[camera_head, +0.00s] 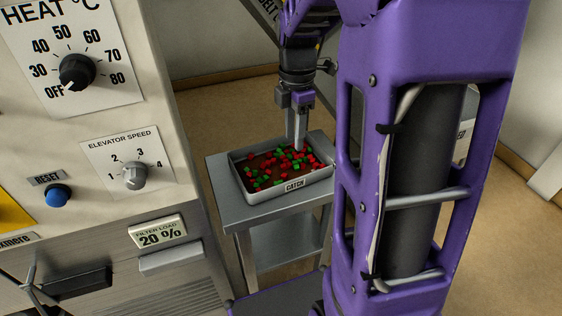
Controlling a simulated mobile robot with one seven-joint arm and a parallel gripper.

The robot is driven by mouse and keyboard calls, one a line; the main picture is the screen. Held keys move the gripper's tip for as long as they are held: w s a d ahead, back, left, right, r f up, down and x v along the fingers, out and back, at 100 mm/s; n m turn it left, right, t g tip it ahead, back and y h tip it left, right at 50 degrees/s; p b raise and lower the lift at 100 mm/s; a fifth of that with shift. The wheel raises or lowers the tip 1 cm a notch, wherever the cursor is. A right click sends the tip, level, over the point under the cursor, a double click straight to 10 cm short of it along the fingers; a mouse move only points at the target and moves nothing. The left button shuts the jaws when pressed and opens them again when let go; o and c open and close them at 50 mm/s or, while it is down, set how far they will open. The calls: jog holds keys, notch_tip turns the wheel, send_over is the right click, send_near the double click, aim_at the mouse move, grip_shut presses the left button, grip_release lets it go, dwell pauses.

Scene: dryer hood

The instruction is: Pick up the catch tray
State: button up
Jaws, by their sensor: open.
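The catch tray (254,192) is a shallow light-rimmed tray with a front label reading "CATCH". It sits on a small grey metal table (233,210) and holds many red and green pieces on a brown bottom. My gripper (298,146) points down over the far right part of the tray, with its fingertips near the far rim. The fingers overlap in this view, so the gap between them is hard to see. Nothing shows held in them. I cannot tell whether the fingertips touch the rim or the pieces.
A cream machine panel stands at the left, with a heat dial (77,71), an elevator speed knob (134,176), a blue reset button (58,195) and a "FILTER LOAD 20 %" display (157,232). The table stands close beside it. My purple arm hides the area right of the table.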

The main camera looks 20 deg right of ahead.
notch_tip(320, 180, down, 10)
jog(key=shift+f+b, duration=0.15)
jog(key=shift+b, duration=0.7)
jog(key=shift+w+d+f+b, duration=0.1)
jog(key=shift+d+f+b, duration=0.1)
jog(key=shift+f, duration=0.7)
jog(key=shift+w+d+f+b, duration=0.1)
jog(key=shift+f+b, duration=0.05)
jog(key=shift+f, duration=0.7)
jog(key=shift+d+f+b, duration=0.15)
jog(key=shift+f+b, duration=0.05)
jog(key=shift+f, duration=0.7)
grip_shut()
jog(key=shift+r, duration=0.1)
